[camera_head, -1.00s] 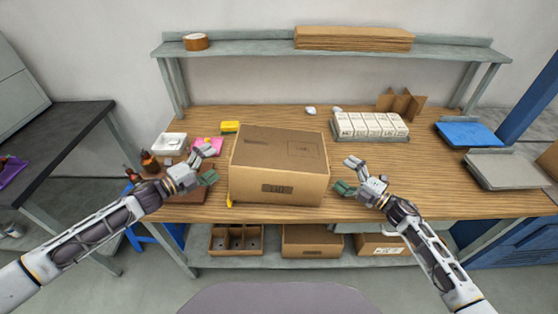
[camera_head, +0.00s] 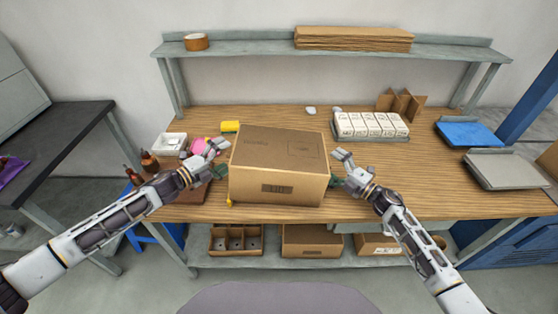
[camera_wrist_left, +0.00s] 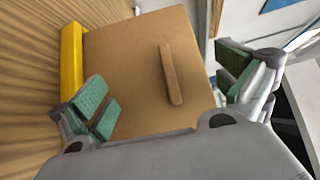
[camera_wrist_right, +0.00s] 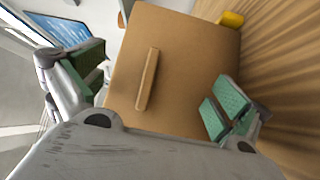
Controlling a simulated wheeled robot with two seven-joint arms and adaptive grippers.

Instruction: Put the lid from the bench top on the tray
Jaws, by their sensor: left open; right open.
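The lid appears to be the large brown cardboard box shape (camera_head: 278,165) at the middle of the bench top. Its side with a raised handle strip fills the middle of the left wrist view (camera_wrist_left: 145,70) and the right wrist view (camera_wrist_right: 180,65). My left gripper (camera_head: 219,160) is open beside its left side. My right gripper (camera_head: 338,169) is open beside its right side. Neither has closed on the handle strips; contact is unclear. The tray (camera_head: 372,138), holding several white cartons, stands behind and to the right.
A yellow block (camera_head: 230,127) and a pink item (camera_head: 205,146) lie left of the box. A white bin (camera_head: 170,144) and brown bottles (camera_head: 149,161) are further left. A blue tray (camera_head: 468,133) and a grey slab (camera_head: 502,169) lie right.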

